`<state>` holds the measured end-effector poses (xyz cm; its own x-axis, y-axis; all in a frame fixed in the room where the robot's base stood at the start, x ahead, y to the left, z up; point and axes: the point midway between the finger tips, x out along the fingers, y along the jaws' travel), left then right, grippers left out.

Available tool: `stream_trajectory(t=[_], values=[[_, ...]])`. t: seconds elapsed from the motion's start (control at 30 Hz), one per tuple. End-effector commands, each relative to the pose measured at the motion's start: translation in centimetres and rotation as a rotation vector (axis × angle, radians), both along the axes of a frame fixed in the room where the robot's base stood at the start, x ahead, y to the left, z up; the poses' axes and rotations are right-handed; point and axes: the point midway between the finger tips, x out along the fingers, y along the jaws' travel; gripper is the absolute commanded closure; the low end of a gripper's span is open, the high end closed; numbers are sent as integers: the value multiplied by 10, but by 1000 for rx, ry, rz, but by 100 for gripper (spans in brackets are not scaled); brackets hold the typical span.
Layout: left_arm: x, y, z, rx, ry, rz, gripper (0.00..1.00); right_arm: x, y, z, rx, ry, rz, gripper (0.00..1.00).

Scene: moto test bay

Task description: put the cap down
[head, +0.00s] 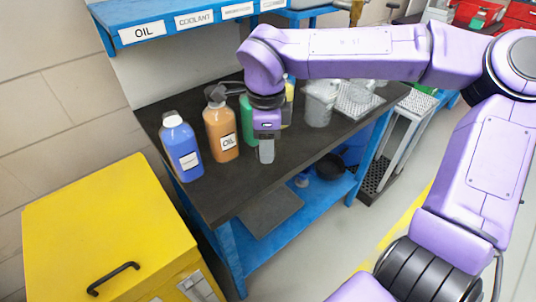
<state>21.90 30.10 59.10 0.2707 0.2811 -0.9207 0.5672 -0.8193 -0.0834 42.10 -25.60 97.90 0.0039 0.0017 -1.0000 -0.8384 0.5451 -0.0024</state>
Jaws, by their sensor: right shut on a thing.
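My right gripper (266,150) points down over the front part of the dark bench top (215,190), just right of the orange bottle labelled OIL (221,133). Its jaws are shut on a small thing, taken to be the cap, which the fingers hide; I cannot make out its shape. I cannot tell whether the fingertips touch the bench top. My left gripper is not in view.
A blue bottle (181,150) stands at the left and a green bottle (247,120) stands partly behind my gripper. Clear jugs (320,103) stand at the right. The front left bench top is clear. A yellow cabinet (100,220) stands at the left front.

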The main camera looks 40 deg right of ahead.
Motion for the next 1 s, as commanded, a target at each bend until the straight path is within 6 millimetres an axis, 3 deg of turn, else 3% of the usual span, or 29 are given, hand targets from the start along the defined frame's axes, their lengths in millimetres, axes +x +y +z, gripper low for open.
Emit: stream_trajectory(t=[0.1,0.33,0.5,0.93,0.97,1.0], values=[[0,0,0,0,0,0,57,14,-12,-26,0,6,-1,85],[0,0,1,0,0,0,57,28,-23,-48,1,4,-1,85],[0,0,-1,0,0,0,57,32,-26,-77,-1,4,1,85],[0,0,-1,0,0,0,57,31,-26,-86,1,3,0,85],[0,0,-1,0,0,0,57,31,-26,-86,0,2,0,51],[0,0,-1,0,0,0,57,32,-25,-86,0,2,0,38]])
